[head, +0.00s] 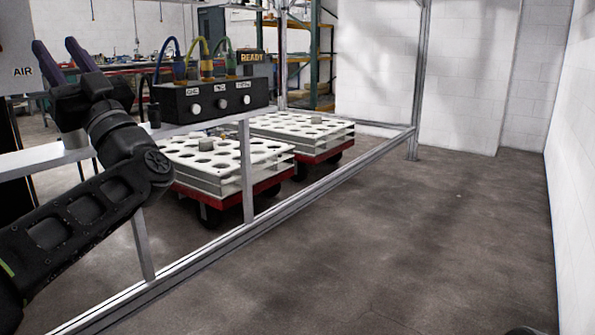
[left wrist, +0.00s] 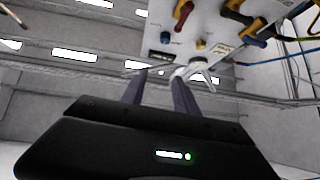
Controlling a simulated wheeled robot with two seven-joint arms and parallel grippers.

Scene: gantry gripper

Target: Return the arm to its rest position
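My left arm comes in from the left in the head view and is raised, with its gripper (head: 56,46) pointing up. The two fingers stand apart with nothing visible between them. In the left wrist view the left gripper (left wrist: 158,78) also shows its fingers apart, below a pale panel (left wrist: 195,30) with coloured fittings and a pale lever-like part. I cannot tell whether a finger touches that part. The right gripper is not in view. A small dark shape shows at the head view's bottom right edge and is too cut off to identify.
A black control box (head: 178,106) with white knobs sits on a metal frame (head: 250,213) beside my left arm. White-topped carts with round holes (head: 235,172) stand behind the frame rail. The right floor is clear up to the white wall.

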